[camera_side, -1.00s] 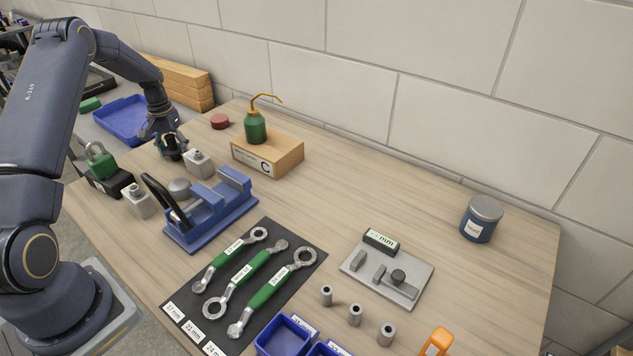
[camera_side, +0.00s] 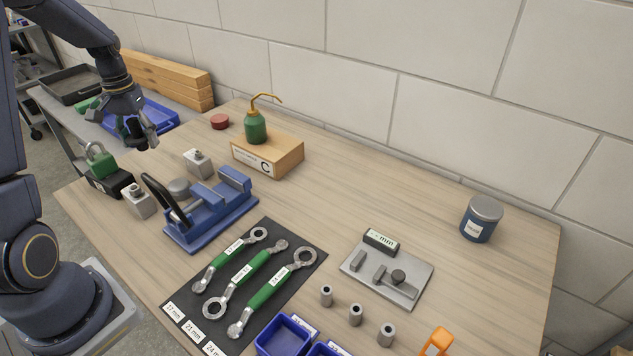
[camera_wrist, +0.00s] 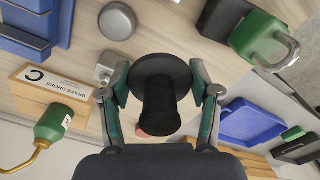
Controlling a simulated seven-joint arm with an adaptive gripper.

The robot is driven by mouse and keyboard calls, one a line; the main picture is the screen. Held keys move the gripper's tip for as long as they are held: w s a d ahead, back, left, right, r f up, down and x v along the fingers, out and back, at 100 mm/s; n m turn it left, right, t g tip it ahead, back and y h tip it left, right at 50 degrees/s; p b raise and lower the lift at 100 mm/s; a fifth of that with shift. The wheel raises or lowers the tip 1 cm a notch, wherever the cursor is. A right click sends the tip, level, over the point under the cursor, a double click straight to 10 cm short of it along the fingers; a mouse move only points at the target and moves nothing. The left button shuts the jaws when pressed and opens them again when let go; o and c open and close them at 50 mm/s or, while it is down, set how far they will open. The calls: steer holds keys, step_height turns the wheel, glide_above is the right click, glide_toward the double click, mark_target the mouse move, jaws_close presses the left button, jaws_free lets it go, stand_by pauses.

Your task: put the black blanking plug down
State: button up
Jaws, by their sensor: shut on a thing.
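The black blanking plug (camera_wrist: 158,95) shows in the wrist view as a dark round flange with a narrower stem, between the two fingers of my gripper (camera_wrist: 160,98). My gripper is shut on it. In the side view my gripper (camera_side: 140,140) is at the upper left, held above the far left end of the bench, near the blue tray. The plug (camera_side: 138,130) is a small dark shape at the fingers there, partly hidden. It is in the air, apart from the bench top.
A green padlock (camera_side: 99,160) on a black block stands close below my gripper. A grey block (camera_side: 198,163), a blue vise (camera_side: 212,212) and a box with a green oil can (camera_side: 256,127) stand nearby. A blue tray (camera_side: 160,117) lies behind. Bare bench lies at the right back.

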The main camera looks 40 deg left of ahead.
steer(key=shift+s+d+r, duration=0.3)
steer(key=shift+s+d, duration=0.1)
steer(key=shift+s, duration=0.25)
steer(key=shift+r+m, duration=0.2)
steer(key=shift+m, duration=0.3)
steer(key=w+d+m, duration=0.9)
steer(key=w+d, duration=0.3)
steer(key=d, duration=0.1)
steer(key=w+d+m, duration=0.2)
steer(key=d+m, duration=0.1)
steer(key=d, duration=0.8)
steer(key=w+d+m, duration=0.2)
steer(key=d+m, duration=0.1)
steer(key=d, duration=0.7)
glide_above(336, 186)
steer(key=f, duration=0.6)
steer(key=s+f, duration=0.1)
steer(key=f, duration=0.2)
steer(key=shift+a, duration=0.1)
steer(key=shift+w+f, duration=0.35)
steer(key=shift+f, duration=0.05)
steer(key=shift+w+f, duration=0.15)
steer(key=shift+f, duration=1.45)
